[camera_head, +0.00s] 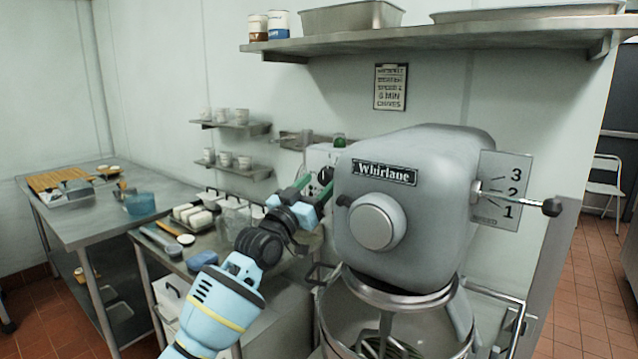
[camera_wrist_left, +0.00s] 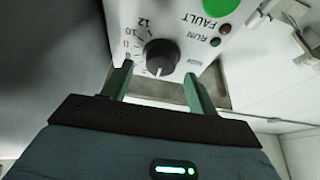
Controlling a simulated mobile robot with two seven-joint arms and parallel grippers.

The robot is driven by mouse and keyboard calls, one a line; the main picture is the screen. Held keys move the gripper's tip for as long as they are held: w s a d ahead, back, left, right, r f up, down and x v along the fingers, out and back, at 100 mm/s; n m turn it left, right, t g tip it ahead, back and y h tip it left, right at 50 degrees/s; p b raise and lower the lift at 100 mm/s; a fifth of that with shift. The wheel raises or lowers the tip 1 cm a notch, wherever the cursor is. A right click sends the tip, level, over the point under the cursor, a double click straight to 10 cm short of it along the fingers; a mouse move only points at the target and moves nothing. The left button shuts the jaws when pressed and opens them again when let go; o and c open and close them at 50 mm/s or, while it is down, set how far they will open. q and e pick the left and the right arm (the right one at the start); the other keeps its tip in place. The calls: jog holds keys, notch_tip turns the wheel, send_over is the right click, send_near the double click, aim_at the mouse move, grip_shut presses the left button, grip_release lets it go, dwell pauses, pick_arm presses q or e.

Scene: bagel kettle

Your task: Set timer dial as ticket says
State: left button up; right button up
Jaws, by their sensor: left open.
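The timer dial is a black knob (camera_wrist_left: 162,56) with a white pointer mark, on a pale control box (camera_head: 322,156) left of the mixer head. In the left wrist view, numbers including 12, 10 and 8 run around its left side. The pointer mark faces down in that view, away from the readable numbers. My left gripper (camera_head: 313,188) is open, with its green fingers on either side of the knob (camera_wrist_left: 158,72); I cannot tell whether they touch it. The ticket (camera_head: 390,87) on the wall shows "6 MIN" among its lines. My right gripper is not in view.
The grey Whirlane mixer (camera_head: 410,190) stands just right of the control box, with a speed lever (camera_head: 551,207) and a bowl (camera_head: 395,320) below. A shelf (camera_head: 430,38) hangs above. A counter with tubs (camera_head: 195,216) lies at left. RUN and FAULT lamps (camera_wrist_left: 225,29) sit beside the dial.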

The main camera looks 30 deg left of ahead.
pick_arm(q)
jog(key=shift+w+r, duration=0.2)
jog(key=shift+w, duration=0.5)
jog(key=c, duration=1)
jog(key=shift+m, duration=0.3)
